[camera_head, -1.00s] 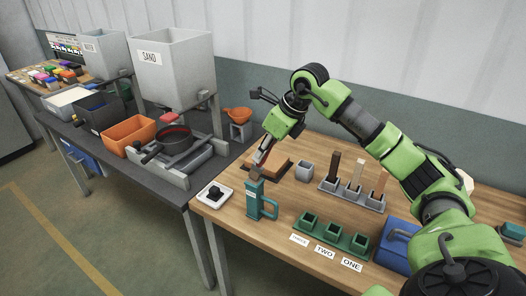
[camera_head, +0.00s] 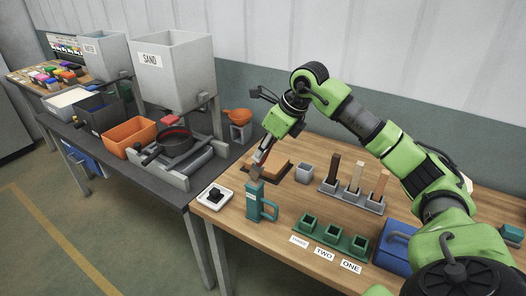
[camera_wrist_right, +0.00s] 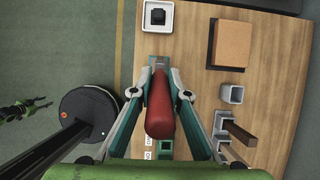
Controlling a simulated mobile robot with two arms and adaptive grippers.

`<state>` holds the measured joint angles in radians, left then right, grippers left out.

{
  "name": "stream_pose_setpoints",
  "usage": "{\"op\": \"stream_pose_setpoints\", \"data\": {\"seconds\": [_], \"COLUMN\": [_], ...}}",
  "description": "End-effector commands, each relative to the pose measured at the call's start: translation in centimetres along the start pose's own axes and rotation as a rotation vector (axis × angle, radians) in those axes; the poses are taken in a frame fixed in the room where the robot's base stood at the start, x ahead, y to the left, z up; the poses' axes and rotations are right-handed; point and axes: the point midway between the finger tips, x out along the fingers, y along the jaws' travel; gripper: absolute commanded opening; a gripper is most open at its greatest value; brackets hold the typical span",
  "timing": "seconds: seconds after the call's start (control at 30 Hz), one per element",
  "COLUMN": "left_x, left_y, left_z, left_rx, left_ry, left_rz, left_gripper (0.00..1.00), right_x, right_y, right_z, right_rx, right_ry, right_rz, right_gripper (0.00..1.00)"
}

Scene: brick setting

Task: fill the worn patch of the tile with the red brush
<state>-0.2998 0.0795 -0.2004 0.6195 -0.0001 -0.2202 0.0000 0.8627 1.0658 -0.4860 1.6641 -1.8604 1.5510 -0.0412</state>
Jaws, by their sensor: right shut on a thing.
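My right gripper (camera_head: 262,158) is shut on the red brush, whose red handle (camera_wrist_right: 160,105) lies between the fingers in the wrist view. In the head view it is directly above the teal handled container (camera_head: 253,203), close to its top. I cannot tell whether the brush end is inside the container or just over it. An orange-brown square tile (camera_head: 279,162) lies on a darker base behind the gripper. It also shows at the upper right of the wrist view (camera_wrist_right: 232,44). I cannot make out a worn patch on it.
A small grey cup (camera_head: 304,173) and a grey rack (camera_head: 350,197) with three upright sticks stand right of the tile. A green socket block (camera_head: 331,237) with number labels lies in front. A white-and-black item (camera_head: 214,196) sits at the left table corner. A blue box (camera_head: 396,252) stands right.

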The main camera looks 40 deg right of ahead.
Motion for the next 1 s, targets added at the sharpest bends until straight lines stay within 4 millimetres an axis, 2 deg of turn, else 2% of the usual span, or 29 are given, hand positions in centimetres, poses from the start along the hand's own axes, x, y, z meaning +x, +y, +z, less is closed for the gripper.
{"op": "stream_pose_setpoints", "data": {"seconds": [0.03, 0.6, 1.0], "left_x": [-0.7, -4.2, -4.2], "left_y": [0.0, -0.1, -0.1], "left_z": [-0.1, -0.4, -0.4], "left_rx": [0.000, 0.000, -0.001], "left_ry": [0.000, 0.001, 0.001], "left_rz": [0.000, 0.000, 0.000], "left_gripper": [0.38, 0.38, 0.38], "right_x": [-0.8, -4.9, -5.0], "right_y": [0.0, 0.0, 0.0], "right_z": [0.4, 2.5, 2.5], "right_rx": [0.000, 0.001, 0.000], "right_ry": [-0.001, -0.003, -0.003], "right_rz": [-0.001, -0.001, -0.001], "right_gripper": [0.00, 0.00, 0.00]}}
